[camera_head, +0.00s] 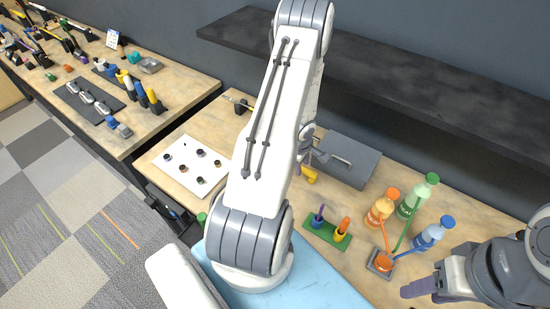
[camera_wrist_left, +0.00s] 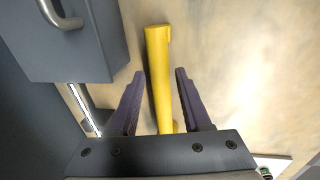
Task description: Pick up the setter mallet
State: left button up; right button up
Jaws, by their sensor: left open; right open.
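A yellow bar-shaped piece, likely the setter mallet's handle (camera_wrist_left: 158,62), lies on the wooden bench between the open fingers of my left gripper (camera_wrist_left: 159,74). It is apart from both fingers, and its near end is hidden behind the gripper body. I cannot make out a mallet head. In the head view a short yellow part (camera_head: 310,176) shows below my left gripper, beside the grey box; my arm hides much of this area. My right gripper (camera_head: 416,289) is open and empty at the lower right, near the bottles.
A grey box (camera_head: 350,162) with a metal handle stands close beside the left gripper. A white board (camera_head: 188,166) lies left. A dark shelf (camera_head: 400,85) overhangs behind.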

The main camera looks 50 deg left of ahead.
pick_arm(q)
jog(key=f, duration=0.1)
jog(key=f+b, duration=0.1)
jog(key=f, duration=0.1)
jog(key=shift+w+a+f, duration=0.15)
jog(key=shift+w+f, duration=0.05)
jog(key=shift+w, duration=0.15)
grip_shut()
jog(key=shift+r, duration=0.1)
jog(key=shift+r, duration=0.1)
notch_tip(320, 180, up, 10)
jog(key=p, duration=0.8)
